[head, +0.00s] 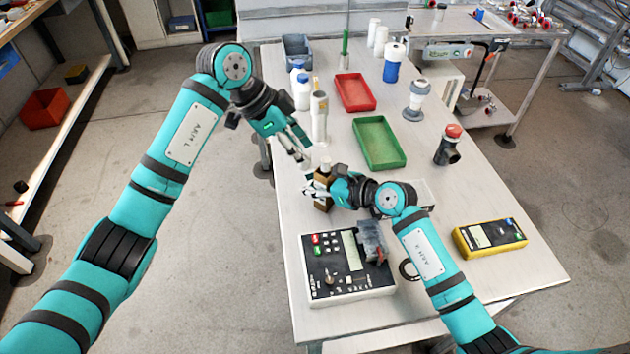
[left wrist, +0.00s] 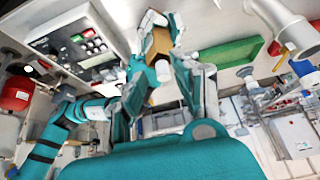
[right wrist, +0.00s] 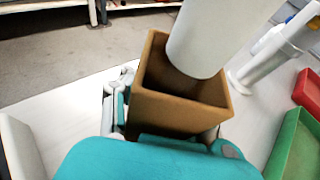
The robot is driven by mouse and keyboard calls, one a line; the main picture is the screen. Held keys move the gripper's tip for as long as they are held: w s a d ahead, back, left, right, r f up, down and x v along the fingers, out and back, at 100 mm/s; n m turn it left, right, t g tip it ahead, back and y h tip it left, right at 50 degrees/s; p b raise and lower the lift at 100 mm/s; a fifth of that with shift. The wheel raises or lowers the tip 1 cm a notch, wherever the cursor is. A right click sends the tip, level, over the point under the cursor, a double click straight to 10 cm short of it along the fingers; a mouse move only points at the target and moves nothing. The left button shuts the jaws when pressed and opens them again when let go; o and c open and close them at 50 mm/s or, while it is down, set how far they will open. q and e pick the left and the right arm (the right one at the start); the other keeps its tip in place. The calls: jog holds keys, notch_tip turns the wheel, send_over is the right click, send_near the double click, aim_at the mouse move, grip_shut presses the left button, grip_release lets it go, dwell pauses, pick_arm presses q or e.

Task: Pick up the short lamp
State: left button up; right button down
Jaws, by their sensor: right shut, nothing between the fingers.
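A small brown open-topped box (head: 323,201) is on the white table, and also shows in the left wrist view (left wrist: 161,42) and the right wrist view (right wrist: 178,110). A white cylinder (right wrist: 212,38), which looks like the short lamp, stands in its opening; its pale top (head: 326,163) shows in the head view. My left gripper (head: 300,153) is above and left of the box, fingers apart and empty. My right gripper (head: 312,190) is shut and empty beside the box; the box and wrist partly hide its fingertips.
A control box (head: 325,285) with buttons is in front. A green tray (head: 379,143) and red tray (head: 355,92) lie behind. A pale upright device (head: 319,115) and white bottles (head: 302,92) stand near the left edge. A yellow meter (head: 489,236) lies at right.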

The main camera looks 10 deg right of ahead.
aim_at(322, 162)
pick_arm(q)
jog(key=s+f+h, duration=0.1)
jog(key=h, duration=0.1)
jog(key=f+h, duration=0.2)
jog(key=s+f+t+h, duration=0.1)
jog(key=h, duration=0.1)
jog(key=shift+s+f, duration=0.15)
jog(key=shift+s, duration=0.2)
jog(key=s+a+n+t+h, duration=0.3)
jog(key=a+n+t+h, duration=0.15)
jog(key=a+t, duration=0.2)
jog(key=shift+n+t+y, duration=0.25)
jog(key=shift+n+t, duration=0.1)
jog(key=shift+n, duration=0.1)
jog(key=shift+x, duration=5.5)
jog(key=shift+s, duration=0.2)
jog(key=shift+c, duration=0.4)
grip_shut()
